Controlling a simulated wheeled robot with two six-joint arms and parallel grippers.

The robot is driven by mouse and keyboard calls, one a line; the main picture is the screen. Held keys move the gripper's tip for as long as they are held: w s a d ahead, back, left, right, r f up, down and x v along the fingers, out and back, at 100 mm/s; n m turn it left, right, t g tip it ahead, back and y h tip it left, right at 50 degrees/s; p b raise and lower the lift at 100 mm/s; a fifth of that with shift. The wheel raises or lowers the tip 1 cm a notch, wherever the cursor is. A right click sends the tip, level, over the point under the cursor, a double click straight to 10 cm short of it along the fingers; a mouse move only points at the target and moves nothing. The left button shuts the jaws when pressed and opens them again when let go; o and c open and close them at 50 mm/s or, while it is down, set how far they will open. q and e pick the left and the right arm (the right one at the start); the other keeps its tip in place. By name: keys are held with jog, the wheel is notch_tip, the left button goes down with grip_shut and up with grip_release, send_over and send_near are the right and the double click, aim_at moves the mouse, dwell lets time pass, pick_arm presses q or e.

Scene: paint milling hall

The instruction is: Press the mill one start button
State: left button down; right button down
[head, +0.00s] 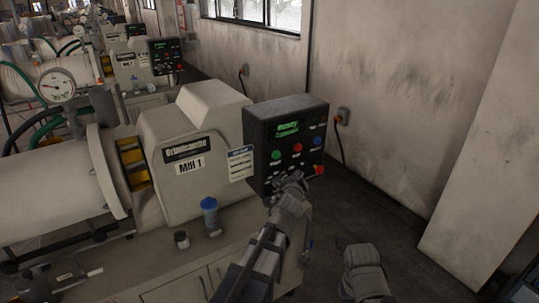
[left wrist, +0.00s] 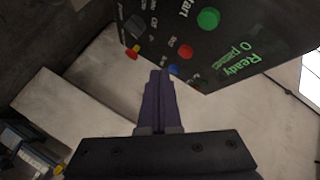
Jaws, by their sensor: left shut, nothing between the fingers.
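The mill one control panel (head: 262,122) is a black box beside the beige machine marked "Mill 1" (head: 190,168). Its green start button (head: 275,155) sits left of a red button (head: 297,147) and a blue button (head: 317,140). In the left wrist view the green button (left wrist: 208,18) is by the word "Start", and the green screen text (left wrist: 237,60) reads "Ready". My left gripper (head: 289,180) is shut and empty, in front of the panel's lower part. Its closed fingertips (left wrist: 160,75) show near the panel's edge, apart from the green button in the picture. Contact with the panel cannot be told.
A red stop knob (head: 319,170) is at the panel's lower right. A grey part of my right arm shows at the bottom. Dark floor is clear towards the wall.

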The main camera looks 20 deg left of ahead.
aim_at(280, 156)
pick_arm(q)
jog(key=shift+a+r, duration=0.25)
jog(key=shift+r, duration=0.35)
jog(key=w+a, duration=0.5)
jog(key=a, duration=0.2)
jog(key=shift+w, duration=0.2)
dwell(2.1)
jog(key=shift+w+a, duration=0.25)
jog(key=shift+a, duration=0.05)
jog(key=shift+w+a, duration=0.3)
jog(key=shift+a, duration=0.1)
dwell(0.8)
jog(key=shift+s+d, duration=0.1)
jog(key=shift+d, duration=0.05)
jog(key=shift+s+d, duration=0.45)
jog(key=shift+d, duration=0.15)
